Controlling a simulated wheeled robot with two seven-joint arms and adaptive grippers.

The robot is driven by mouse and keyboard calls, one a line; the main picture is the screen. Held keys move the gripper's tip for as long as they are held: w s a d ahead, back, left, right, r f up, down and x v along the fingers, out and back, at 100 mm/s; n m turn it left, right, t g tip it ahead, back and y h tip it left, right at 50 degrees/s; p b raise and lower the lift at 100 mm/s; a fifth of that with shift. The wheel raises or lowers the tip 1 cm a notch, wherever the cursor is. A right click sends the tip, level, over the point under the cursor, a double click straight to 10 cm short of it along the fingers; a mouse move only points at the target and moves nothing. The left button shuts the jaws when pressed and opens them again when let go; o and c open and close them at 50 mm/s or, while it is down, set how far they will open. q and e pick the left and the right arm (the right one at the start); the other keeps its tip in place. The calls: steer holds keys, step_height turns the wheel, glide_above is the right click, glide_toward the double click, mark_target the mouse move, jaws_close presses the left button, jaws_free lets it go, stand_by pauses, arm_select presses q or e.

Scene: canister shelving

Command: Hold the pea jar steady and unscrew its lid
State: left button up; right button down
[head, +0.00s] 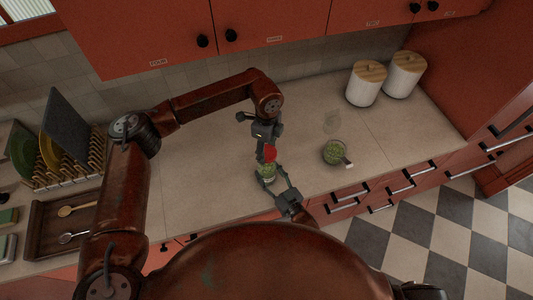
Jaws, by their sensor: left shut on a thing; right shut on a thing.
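The pea jar (266,172) is a small clear jar with green contents, on the counter near its front edge. Its red lid (270,153) shows at the jar's upper end; I cannot tell whether the two still touch. My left gripper (267,146) comes in from behind and is shut on the red lid. My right gripper (272,181) reaches in from the front and is shut around the jar's body, hiding part of it.
Two white canisters (365,85) stand at the back right. A dish rack (70,172) and wooden tray (48,222) are at left.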

steer(key=c, duration=1.2)
jaws_free()
steer(key=shift+s+d+f, duration=0.1)
steer(key=shift+d+f, duration=0.05)
steer(key=shift+f, duration=0.35)
steer(key=o, duration=0.5)
steer(key=shift+r, duration=0.2)
steer(key=shift+c, duration=0.2)
steer(key=shift+r, duration=0.1)
